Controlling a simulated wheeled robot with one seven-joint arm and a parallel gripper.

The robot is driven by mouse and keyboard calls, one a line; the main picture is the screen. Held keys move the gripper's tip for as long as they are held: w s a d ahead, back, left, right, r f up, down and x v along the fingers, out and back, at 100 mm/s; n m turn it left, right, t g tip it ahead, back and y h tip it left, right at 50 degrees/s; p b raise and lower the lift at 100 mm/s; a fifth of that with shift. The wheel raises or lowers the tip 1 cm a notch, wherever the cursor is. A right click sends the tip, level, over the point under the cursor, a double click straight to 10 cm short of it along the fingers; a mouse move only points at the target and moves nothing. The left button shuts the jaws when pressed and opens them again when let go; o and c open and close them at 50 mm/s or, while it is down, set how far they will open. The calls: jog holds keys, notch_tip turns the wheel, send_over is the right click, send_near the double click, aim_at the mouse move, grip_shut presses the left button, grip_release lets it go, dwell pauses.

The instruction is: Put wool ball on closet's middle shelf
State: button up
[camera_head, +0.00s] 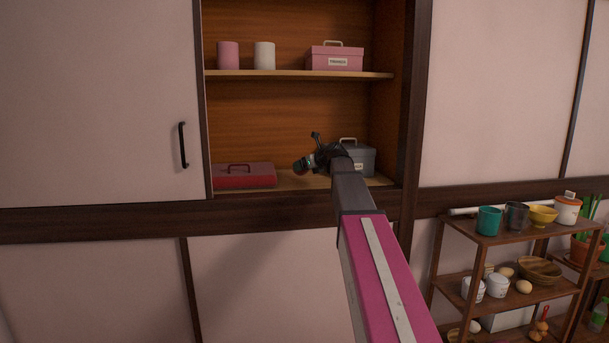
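The closet is open on the right of its sliding door. An upper shelf (290,75) and a lower shelf (300,181) show in it. My gripper (304,160) reaches into the compartment above the lower shelf, between a red box and a grey box. A small, dark reddish, round thing (300,167) shows at its tip and may be the wool ball. It is too small and dark to tell whether the fingers are closed on it, or whether it touches the shelf. My arm hides part of the shelf.
A red toolbox (243,176) lies at the left of the lower shelf, a grey box (359,158) at the right. The upper shelf holds two cylinders (228,55) and a pink box (335,58). A wooden rack (455,226) with dishes stands at the right.

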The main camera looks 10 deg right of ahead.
aim_at(307, 172)
jog(key=shift+f, duration=1.7)
jog(key=shift+f, duration=0.1)
jog(key=o, duration=0.9)
jog(key=shift+s, duration=0.1)
jog(key=v, duration=1.2)
